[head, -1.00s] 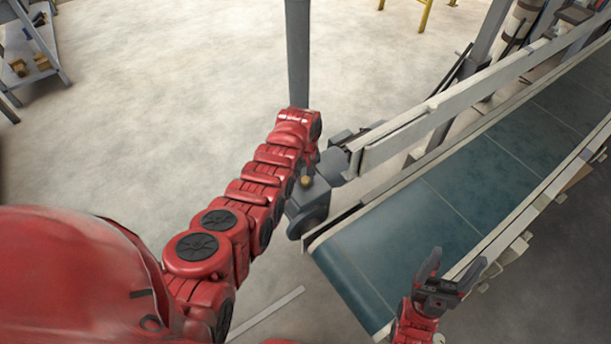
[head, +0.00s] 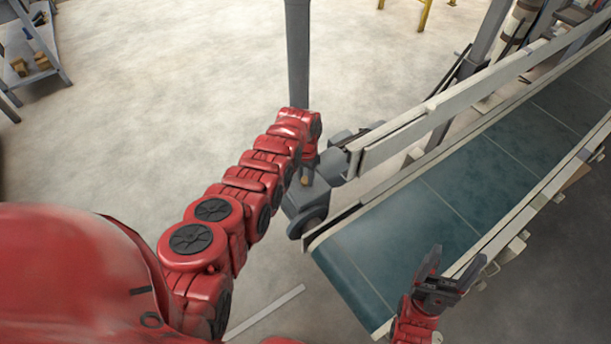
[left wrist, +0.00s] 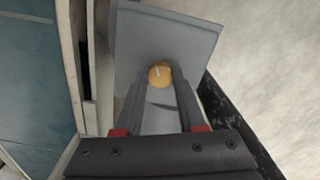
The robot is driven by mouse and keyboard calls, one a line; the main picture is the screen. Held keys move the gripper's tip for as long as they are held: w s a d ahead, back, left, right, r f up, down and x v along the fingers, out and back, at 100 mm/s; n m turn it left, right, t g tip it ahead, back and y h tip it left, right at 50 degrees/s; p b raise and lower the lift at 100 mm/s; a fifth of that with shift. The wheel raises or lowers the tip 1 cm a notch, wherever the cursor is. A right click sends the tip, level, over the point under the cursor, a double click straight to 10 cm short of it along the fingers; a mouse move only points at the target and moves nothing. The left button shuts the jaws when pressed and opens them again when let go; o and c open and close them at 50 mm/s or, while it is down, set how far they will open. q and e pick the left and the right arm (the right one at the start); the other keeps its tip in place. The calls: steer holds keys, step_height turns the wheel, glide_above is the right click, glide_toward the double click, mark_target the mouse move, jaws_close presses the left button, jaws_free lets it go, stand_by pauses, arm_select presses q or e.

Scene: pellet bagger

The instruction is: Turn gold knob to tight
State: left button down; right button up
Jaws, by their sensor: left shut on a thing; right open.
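The gold knob (left wrist: 160,75) is round with a pale pointer line on its face, seen in the left wrist view. It sits on a grey housing (left wrist: 165,38). My left gripper (left wrist: 159,82) is shut on the knob, with one dark finger on each side of it. In the head view, a small part of the gold knob (head: 306,181) shows below the end of my red left arm; the fingers there are mostly hidden. My right gripper (head: 440,277) is open and empty, over the near right edge of the conveyor. I see no readable tight mark.
A conveyor with a green-blue belt (head: 430,205) and pale side rails (head: 430,125) runs up to the right. A grey post (head: 298,50) stands just behind my left arm. A grey shelf cart (head: 32,60) stands far left. The floor between is clear.

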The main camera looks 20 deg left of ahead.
arm_select(q)
steer(key=m, duration=0.2)
steer(key=shift+m, duration=0.4)
steer(key=m, duration=0.2)
steer(key=shift+m+b, duration=0.3)
steer(key=shift+m, duration=0.1)
steer(key=m+b, duration=0.2)
steer(key=m, duration=0.4)
steer(key=shift+f, duration=0.1)
steer(key=m+b, duration=0.1)
steer(key=m, duration=0.5)
steer(key=shift+m+b, duration=0.3)
steer(key=shift+b, duration=0.1)
steer(key=m+b, duration=0.1)
steer(key=m, duration=0.4)
steer(key=shift+m, duration=0.4)
steer(key=c, duration=0.5)
jaws_free()
